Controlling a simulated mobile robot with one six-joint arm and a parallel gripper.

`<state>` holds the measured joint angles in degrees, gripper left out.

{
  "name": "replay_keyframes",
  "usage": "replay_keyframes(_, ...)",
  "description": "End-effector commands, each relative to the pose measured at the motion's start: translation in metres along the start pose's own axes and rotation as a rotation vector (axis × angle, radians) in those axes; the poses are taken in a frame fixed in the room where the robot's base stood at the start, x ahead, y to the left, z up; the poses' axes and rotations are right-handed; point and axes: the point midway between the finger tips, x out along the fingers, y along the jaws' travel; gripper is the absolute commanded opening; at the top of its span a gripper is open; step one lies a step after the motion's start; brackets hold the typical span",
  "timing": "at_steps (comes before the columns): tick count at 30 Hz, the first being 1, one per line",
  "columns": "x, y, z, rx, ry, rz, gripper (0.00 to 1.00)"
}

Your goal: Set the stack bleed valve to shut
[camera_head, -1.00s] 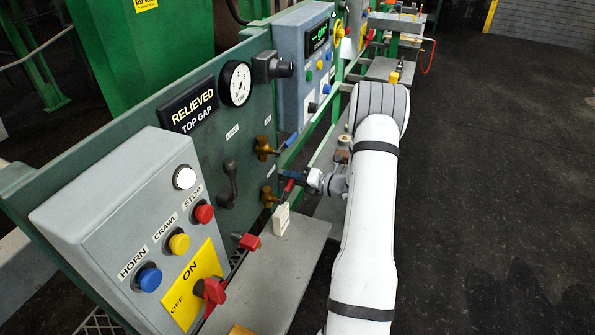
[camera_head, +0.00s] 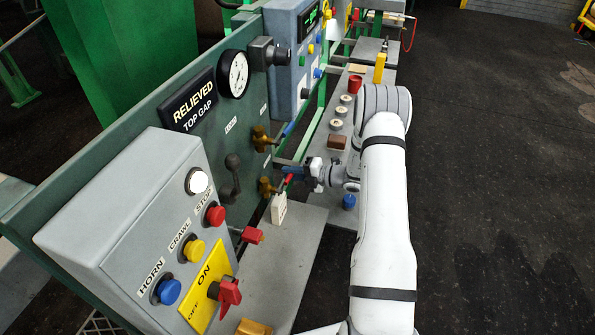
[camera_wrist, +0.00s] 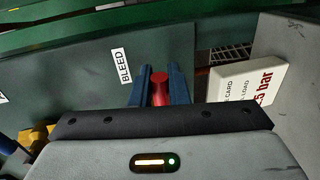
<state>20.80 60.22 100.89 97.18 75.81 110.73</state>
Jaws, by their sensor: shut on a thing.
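The bleed valve is a brass body (camera_head: 267,187) low on the green panel, with a red handle (camera_head: 288,179) standing out from it. In the wrist view the red handle (camera_wrist: 160,88) sits between my two blue fingers, end towards the camera, right of the BLEED label (camera_wrist: 121,66). My gripper (camera_head: 290,172) is shut on this handle; it also shows in the wrist view (camera_wrist: 160,80). The valve body is mostly hidden in the wrist view, and I cannot tell the exact handle angle.
A second brass valve (camera_head: 261,138) with a blue handle is just above. A white card (camera_head: 279,208) stands below the gripper on a grey shelf (camera_head: 290,240). A control box (camera_head: 120,225) with buttons and a red switch is near left. The floor at right is clear.

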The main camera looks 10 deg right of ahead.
Motion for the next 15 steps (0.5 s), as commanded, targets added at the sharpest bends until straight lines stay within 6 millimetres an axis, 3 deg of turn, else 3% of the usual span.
replay_keyframes(12,0.0022,-0.0040,-0.0026,0.010,0.007,-0.007,0.00)
replay_keyframes(13,0.0023,-0.0041,-0.0026,0.010,0.007,-0.007,0.17)
replay_keyframes(15,0.0029,-0.0038,-0.0028,0.010,0.008,-0.007,0.23)
